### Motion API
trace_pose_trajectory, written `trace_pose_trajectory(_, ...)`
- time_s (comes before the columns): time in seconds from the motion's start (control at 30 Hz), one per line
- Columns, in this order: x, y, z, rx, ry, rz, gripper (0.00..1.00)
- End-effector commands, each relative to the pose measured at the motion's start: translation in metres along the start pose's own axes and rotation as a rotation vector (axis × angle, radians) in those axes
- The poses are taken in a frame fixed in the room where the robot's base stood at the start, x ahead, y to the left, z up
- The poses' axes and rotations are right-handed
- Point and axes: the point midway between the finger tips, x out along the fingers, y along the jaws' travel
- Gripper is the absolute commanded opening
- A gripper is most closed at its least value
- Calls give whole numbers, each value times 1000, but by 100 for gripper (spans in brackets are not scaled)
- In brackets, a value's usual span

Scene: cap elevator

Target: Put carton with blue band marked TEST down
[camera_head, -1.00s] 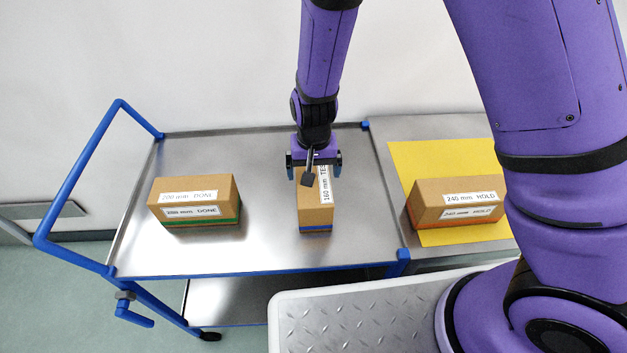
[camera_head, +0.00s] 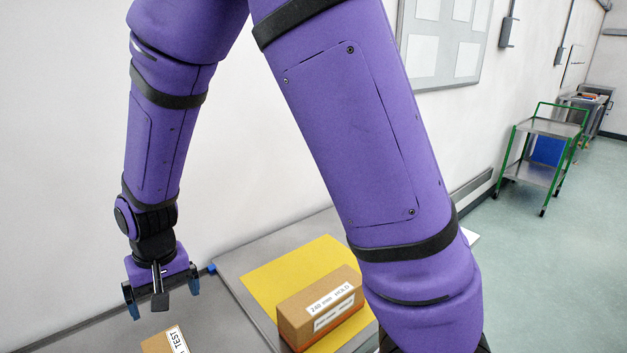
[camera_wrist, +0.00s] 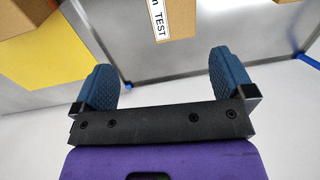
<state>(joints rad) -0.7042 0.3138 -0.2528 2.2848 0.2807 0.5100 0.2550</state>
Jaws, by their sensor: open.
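The TEST carton (camera_head: 160,343) shows only its top corner at the lower edge of the head view, with "TEST" on a white label. It also shows at the top of the wrist view (camera_wrist: 181,22), cut off by the frame. Its blue band is out of view. My gripper (camera_head: 163,305) is open and empty, apart from the carton and above it. In the wrist view both blue finger pads (camera_wrist: 166,75) stand wide apart with a gap to the carton. The carton rests on the grey metal cart top (camera_wrist: 145,62).
A carton marked 240 mm HOLD (camera_head: 320,308) sits on a yellow mat (camera_head: 262,283) to the right. A white wall stands behind the cart. A green-framed trolley (camera_head: 540,150) stands far right across open floor.

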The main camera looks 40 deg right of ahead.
Motion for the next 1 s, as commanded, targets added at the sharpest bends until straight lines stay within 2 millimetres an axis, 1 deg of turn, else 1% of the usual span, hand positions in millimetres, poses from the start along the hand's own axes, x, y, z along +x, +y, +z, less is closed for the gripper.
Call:
trace_pose_trajectory(0.03, -22, 11, -1, 4, 17, -24, 100)
trace_pose_trajectory(0.2, -81, 43, 7, -8, 64, -73, 100)
trace_pose_trajectory(0.37, -130, 76, 23, -21, 121, -98, 100)
trace_pose_trajectory(0.5, -168, 105, 44, -33, 180, -103, 100)
trace_pose_trajectory(0.67, -204, 136, 73, -43, 252, -88, 100)
trace_pose_trajectory(0.8, -230, 160, 104, -49, 315, -56, 100)
trace_pose_trajectory(0.9, -244, 175, 126, -51, 359, -23, 100)
trace_pose_trajectory(1.0, -253, 186, 147, -49, 393, 11, 100)
